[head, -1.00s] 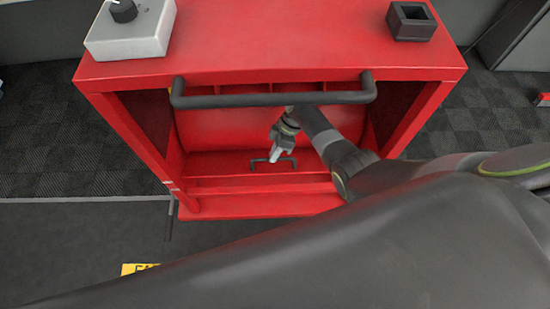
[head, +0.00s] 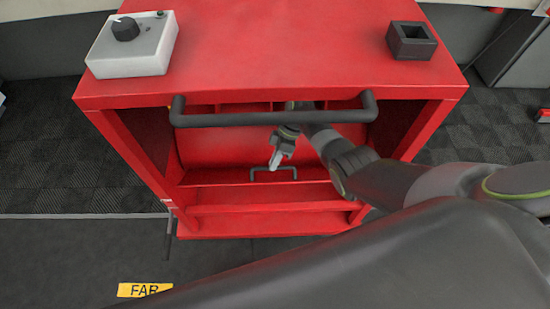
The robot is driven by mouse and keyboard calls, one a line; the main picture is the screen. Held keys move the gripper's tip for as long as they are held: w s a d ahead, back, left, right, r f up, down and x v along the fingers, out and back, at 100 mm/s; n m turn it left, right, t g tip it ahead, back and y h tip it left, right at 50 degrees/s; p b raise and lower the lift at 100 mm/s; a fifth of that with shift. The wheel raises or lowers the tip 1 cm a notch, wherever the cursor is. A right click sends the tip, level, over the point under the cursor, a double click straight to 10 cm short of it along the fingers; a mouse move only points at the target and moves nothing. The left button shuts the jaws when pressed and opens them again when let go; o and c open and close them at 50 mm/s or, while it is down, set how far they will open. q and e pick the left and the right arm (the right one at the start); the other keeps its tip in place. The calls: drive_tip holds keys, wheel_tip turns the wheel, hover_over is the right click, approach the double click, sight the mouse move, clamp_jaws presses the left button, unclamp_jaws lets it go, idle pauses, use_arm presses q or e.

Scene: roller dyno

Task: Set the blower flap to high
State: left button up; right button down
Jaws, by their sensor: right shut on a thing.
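The blower is a red box (head: 290,70) with an open front and a red rounded housing inside. Low inside it is a red flap (head: 215,177) with a small dark handle (head: 273,169). My right gripper (head: 274,162) reaches in under the large front bar and is shut on the small handle, its pale fingers pointing down. The fingertips are small in the picture. No high or low marking is readable. My left gripper is not in view.
A thick dark bar (head: 275,118) spans the box front above my right wrist. A grey control box with a black knob (head: 125,29) and a dark square socket (head: 411,40) sit on top. A yellow label (head: 144,290) lies on the floor in front.

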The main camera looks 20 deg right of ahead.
drive_tip(key=c, duration=1.5)
unclamp_jaws()
drive_tip(key=shift+w, duration=0.2)
drive_tip(key=shift+o, duration=0.2)
